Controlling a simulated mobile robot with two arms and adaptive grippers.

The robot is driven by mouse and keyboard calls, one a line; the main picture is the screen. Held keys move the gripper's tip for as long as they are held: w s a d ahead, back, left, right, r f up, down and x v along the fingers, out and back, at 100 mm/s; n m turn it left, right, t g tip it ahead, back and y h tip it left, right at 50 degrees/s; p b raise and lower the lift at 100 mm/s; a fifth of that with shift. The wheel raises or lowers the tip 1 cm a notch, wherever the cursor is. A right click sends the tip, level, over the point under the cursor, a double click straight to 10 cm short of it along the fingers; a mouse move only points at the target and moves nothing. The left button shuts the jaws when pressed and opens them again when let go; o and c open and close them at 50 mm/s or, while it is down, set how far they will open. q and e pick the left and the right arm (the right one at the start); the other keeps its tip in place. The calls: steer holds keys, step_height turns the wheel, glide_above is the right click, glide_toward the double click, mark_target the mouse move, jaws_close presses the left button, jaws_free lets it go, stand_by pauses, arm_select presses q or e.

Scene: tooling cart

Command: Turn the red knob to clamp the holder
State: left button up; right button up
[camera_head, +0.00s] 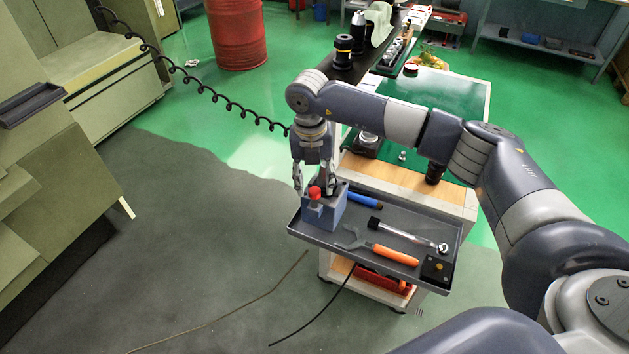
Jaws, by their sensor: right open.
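The red knob (315,192) sits on the front side of a blue-grey holder block (325,214) at the left end of the grey tool tray (375,255). My right gripper (313,188) points down at the block, its fingers apart. One finger is left of the knob and the other is behind and right of it. I cannot tell whether either finger touches the knob. My right arm reaches across from the right side. My left gripper is not in view.
On the tray lie an orange-handled wrench (388,252), a ratchet (410,236) and a blue-handled tool (364,200). The cart (470,205) stands behind the tray. A coiled black cable (190,79) hangs at the upper left. Open floor lies left of the tray.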

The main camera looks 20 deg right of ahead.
mark_target(319, 200)
steer(key=shift+f, duration=1.15)
jaws_close()
